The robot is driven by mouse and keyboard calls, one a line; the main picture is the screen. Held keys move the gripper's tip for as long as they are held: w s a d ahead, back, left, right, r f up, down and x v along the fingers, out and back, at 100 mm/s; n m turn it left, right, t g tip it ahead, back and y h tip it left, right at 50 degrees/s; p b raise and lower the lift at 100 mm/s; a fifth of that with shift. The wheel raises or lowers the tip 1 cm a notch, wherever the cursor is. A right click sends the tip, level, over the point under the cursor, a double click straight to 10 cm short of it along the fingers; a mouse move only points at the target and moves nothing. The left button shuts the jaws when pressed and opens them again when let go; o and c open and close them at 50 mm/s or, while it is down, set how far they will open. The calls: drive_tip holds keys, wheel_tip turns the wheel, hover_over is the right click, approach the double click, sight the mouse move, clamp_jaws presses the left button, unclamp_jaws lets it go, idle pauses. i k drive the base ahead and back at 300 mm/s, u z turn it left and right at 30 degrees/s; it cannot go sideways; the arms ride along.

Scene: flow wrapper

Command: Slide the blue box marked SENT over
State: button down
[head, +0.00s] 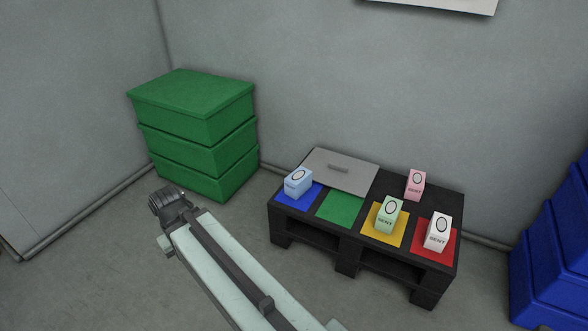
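The light blue box (298,182) sits at the left end of the black pallet-like table (352,255), at the back of a blue square (291,198). It touches or nearly touches the grey plate behind it; I cannot tell which. Its marking is too small to read fully. My gripper (172,201) is at the end of my arm, left of the table and well apart from the box. Its fingers are too small and dark to show whether they are open or shut.
A green square (341,207) beside the blue one is bare. A green box (389,214) stands on a yellow square, a white box (437,232) on a red one, a pink box (415,185) behind. A grey plate (325,165) lies at the back. Green crates (200,135) and blue crates (550,265) flank the table.

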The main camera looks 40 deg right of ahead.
sight(296, 183)
drive_tip(key=i, duration=0.95)
